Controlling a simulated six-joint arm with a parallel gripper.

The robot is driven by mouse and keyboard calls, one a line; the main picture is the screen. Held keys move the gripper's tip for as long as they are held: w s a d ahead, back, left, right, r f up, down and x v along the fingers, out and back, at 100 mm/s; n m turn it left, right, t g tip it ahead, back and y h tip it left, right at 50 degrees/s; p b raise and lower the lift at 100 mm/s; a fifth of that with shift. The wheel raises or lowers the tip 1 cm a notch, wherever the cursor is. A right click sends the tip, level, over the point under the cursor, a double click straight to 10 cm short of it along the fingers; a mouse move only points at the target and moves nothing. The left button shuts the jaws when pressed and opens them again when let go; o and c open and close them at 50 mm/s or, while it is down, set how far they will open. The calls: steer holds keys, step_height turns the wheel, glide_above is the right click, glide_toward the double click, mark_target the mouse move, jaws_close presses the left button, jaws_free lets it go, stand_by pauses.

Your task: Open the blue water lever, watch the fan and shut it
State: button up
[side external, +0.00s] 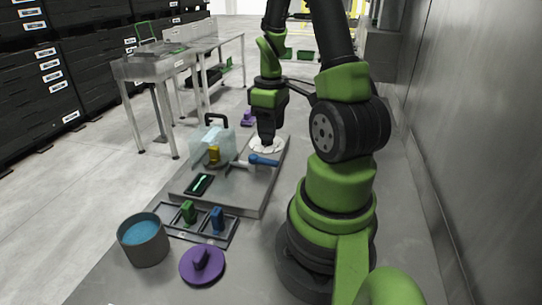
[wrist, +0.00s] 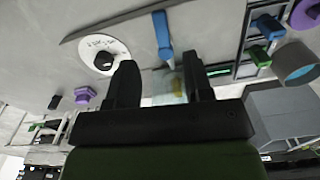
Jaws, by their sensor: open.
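The blue water lever (side external: 263,160) sits on top of the grey box-like unit (side external: 235,190), its handle pointing to the right. In the wrist view the lever (wrist: 162,35) lies just beyond the fingertips, roughly in line with the gap between them. My gripper (side external: 267,144) points down over the white dial, close behind the lever. In the wrist view its two fingers (wrist: 158,62) stand apart with nothing gripped. A clear chamber (side external: 220,138) with a yellow part (side external: 214,155) stands left of the lever. I cannot make out the fan.
A white dial (wrist: 103,53) with a black knob lies beside the lever. A dark tray (side external: 190,228) with green and blue blocks, a grey tub (side external: 144,243) and a purple disc (side external: 203,264) stand in front. A grey wall (side external: 470,130) runs along the right.

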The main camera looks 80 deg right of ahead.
mark_target(271, 161)
step_height(271, 161, down, 8)
steer(key=shift+f, duration=0.1)
steer(key=shift+c, duration=0.5)
jaws_close()
